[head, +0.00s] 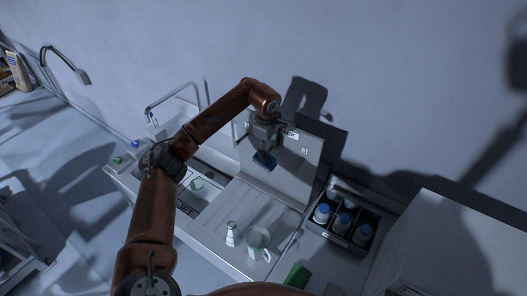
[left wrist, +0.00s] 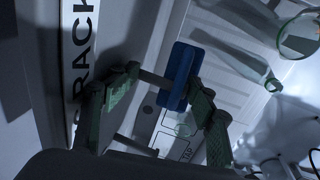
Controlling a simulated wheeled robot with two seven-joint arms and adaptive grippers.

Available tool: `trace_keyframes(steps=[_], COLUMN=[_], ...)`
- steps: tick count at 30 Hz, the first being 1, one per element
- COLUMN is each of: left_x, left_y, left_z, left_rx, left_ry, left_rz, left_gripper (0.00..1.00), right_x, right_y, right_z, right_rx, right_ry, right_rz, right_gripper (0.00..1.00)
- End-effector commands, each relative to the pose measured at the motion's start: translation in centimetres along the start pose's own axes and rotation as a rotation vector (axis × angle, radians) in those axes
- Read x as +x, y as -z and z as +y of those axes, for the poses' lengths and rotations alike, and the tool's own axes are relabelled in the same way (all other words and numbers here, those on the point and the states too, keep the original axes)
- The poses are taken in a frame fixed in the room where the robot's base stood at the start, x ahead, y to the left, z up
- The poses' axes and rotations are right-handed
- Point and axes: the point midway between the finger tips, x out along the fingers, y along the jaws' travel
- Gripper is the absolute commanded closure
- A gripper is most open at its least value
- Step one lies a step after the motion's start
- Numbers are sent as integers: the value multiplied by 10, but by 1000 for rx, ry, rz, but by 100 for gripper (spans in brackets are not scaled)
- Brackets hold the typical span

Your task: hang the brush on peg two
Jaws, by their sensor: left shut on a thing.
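My left gripper (head: 266,132) hangs in front of the upright grey rack panel (head: 283,172) in the head view. It is shut on the brush, whose blue head (head: 265,161) shows just below the fingers. In the left wrist view the blue brush head (left wrist: 180,75) lies near the green fingertips (left wrist: 164,80), with a dark bar running between it and the left finger. Small labels (head: 304,150) show on the panel. The pegs are too small or hidden to tell apart, and I cannot tell whether the brush touches one. My right gripper is not in view.
A black caddy (head: 340,240) with blue-capped bottles stands right of the panel. A pale mug (head: 258,241) and a small white bottle (head: 231,234) stand on the counter in front. A green block (head: 297,275) lies nearer. A tap (head: 172,95) rises behind my arm.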

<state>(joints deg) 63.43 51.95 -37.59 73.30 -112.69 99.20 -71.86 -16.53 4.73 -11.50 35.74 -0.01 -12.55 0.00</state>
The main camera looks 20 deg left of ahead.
Motion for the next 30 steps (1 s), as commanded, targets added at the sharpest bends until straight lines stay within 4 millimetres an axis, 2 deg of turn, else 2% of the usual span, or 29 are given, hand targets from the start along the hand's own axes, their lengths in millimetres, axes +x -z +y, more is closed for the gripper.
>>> trace_keyframes(steps=[1,2,4,8,16,21,30], left_x=[4,4,0,-12,-60,-83,-98], left_y=[-9,-7,-3,2,6,3,0], left_z=[-2,-4,-9,-15,-19,-20,-20], left_rx=[17,18,18,15,3,2,1], left_ry=[-9,-11,-15,-23,-33,-26,-18], left_rz=[-31,-35,-42,-39,-21,-13,-7], left_gripper=[67,67,67,67,67,67,67], right_x=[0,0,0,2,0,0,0], right_y=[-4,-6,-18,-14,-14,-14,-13], right_z=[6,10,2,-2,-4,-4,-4], right_rx=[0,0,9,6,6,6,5], right_ry=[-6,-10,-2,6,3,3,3], right_rz=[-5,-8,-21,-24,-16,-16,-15], right_gripper=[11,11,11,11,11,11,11])
